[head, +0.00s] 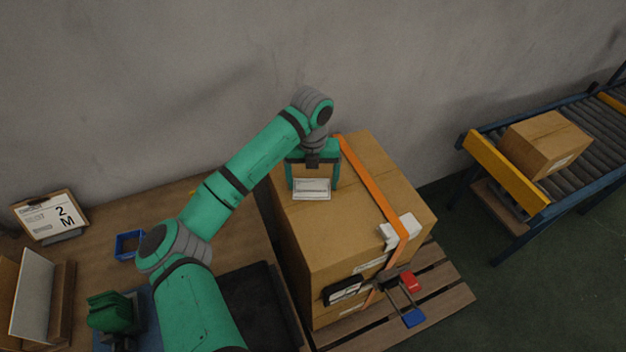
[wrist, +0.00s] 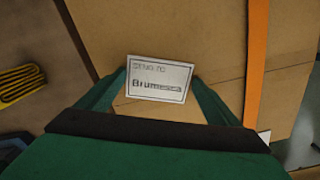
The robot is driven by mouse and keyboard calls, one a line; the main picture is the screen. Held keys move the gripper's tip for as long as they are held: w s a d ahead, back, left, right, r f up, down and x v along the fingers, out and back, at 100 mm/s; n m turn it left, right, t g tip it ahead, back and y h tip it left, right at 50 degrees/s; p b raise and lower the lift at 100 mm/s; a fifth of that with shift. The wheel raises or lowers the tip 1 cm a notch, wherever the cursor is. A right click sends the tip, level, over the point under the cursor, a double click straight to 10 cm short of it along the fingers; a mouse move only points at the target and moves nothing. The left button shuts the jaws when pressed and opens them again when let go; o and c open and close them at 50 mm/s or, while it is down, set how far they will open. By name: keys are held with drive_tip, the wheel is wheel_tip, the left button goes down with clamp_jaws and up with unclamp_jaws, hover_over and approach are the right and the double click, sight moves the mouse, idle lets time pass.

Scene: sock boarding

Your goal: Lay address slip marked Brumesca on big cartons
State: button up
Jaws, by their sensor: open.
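The address slip (wrist: 159,78) reads "SEND TO Brumesca" in the wrist view. It lies on the top of a big carton (head: 340,225), and also shows as a small white card in the head view (head: 311,189). My gripper (head: 312,185) is at the carton's top, with its fingers on either side of the slip. In the wrist view my gripper's green fingers (wrist: 158,95) are spread apart, open. The slip looks flat on the cardboard; whether a finger still touches its edges I cannot tell. The carton's cardboard top (wrist: 150,30) fills much of the wrist view.
An orange strap (head: 372,190) crosses the carton, with a white corner piece (head: 402,232) and a red-and-blue-handled tool (head: 405,290) at its front. The carton stands on a wooden pallet (head: 445,285). A conveyor (head: 590,130) carries a smaller carton (head: 545,143). A clipboard (head: 50,217) stands on the bench.

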sight(311, 187)
drive_tip(key=shift+s+a+f, duration=0.1)
drive_tip(key=shift+a+f, duration=0.15)
drive_tip(key=shift+f, duration=0.2)
drive_tip(key=shift+a+r, duration=0.1)
drive_tip(key=shift+r, duration=0.4)
wheel_tip(311, 187, up, 12)
drive_tip(key=shift+d+r, duration=0.2)
